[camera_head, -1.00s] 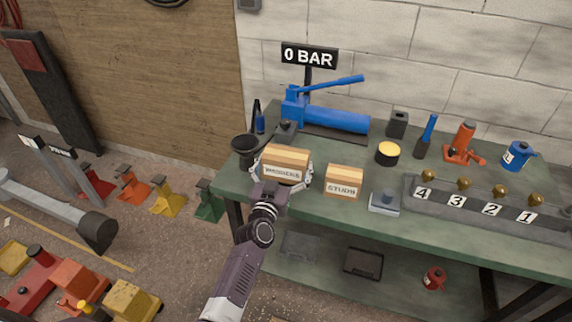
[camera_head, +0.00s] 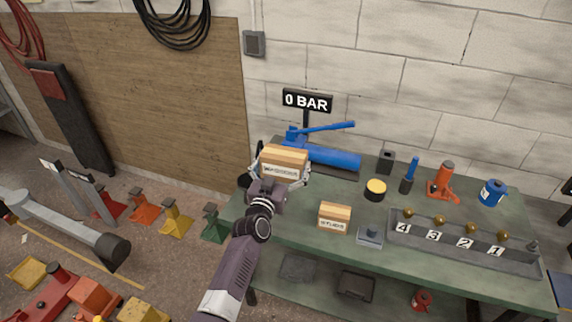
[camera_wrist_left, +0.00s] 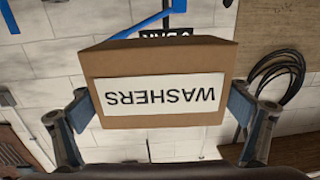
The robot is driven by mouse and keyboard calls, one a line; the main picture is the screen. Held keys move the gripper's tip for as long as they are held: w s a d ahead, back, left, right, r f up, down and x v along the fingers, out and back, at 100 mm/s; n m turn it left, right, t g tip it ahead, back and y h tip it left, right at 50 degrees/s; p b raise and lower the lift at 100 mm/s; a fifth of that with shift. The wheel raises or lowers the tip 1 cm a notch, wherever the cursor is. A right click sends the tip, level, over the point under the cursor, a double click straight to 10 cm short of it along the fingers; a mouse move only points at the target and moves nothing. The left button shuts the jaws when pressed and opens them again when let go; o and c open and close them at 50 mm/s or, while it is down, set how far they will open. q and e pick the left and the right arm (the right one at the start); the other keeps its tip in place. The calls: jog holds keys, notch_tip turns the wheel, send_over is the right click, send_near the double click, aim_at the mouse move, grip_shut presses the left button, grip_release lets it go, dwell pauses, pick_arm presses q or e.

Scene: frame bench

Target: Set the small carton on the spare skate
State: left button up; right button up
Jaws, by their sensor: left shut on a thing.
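My left gripper (camera_head: 281,172) is shut on a small brown carton (camera_head: 284,156) labelled WASHERS, with one finger on each side. The carton is held up above the left part of the green bench and looks level in the head view. In the left wrist view the carton (camera_wrist_left: 160,64) fills the middle, its label upside down, between the fingers. Low wheeled-looking units, red (camera_head: 50,298), orange (camera_head: 95,300) and yellow (camera_head: 27,272), lie on the floor at lower left; I cannot tell which is the spare skate. My right gripper is not in view.
A STUDS carton (camera_head: 334,218) stands on the bench (camera_head: 300,232), beside a grey block (camera_head: 370,236) and a numbered rack (camera_head: 470,255). A blue pump (camera_head: 330,157) is behind. Coloured stands (camera_head: 175,218) and a long grey bar (camera_head: 50,225) occupy the floor at left.

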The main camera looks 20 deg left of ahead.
aim_at(284, 179)
pick_arm(q)
jog(key=shift+r, duration=0.6)
jog(key=s+f, duration=0.1)
jog(key=s, duration=0.1)
jog(key=s+f+b, duration=0.1)
jog(key=s+f, duration=0.1)
jog(key=s, duration=0.1)
jog(key=s+d+f, duration=0.1)
jog(key=s, duration=0.2)
jog(key=shift+s+f+b, duration=0.15)
jog(key=shift+f+b, duration=0.15)
jog(key=shift+f, duration=0.05)
jog(key=s+d+r+b, duration=0.1)
jog(key=s+r+b, duration=0.1)
jog(key=s, duration=1.2)
jog(key=s+d+r+b, duration=0.1)
jog(key=s+r+b, duration=0.1)
jog(key=s, duration=1.2)
jog(key=shift+d+r+b, duration=0.3)
jog(key=shift+b, duration=0.3)
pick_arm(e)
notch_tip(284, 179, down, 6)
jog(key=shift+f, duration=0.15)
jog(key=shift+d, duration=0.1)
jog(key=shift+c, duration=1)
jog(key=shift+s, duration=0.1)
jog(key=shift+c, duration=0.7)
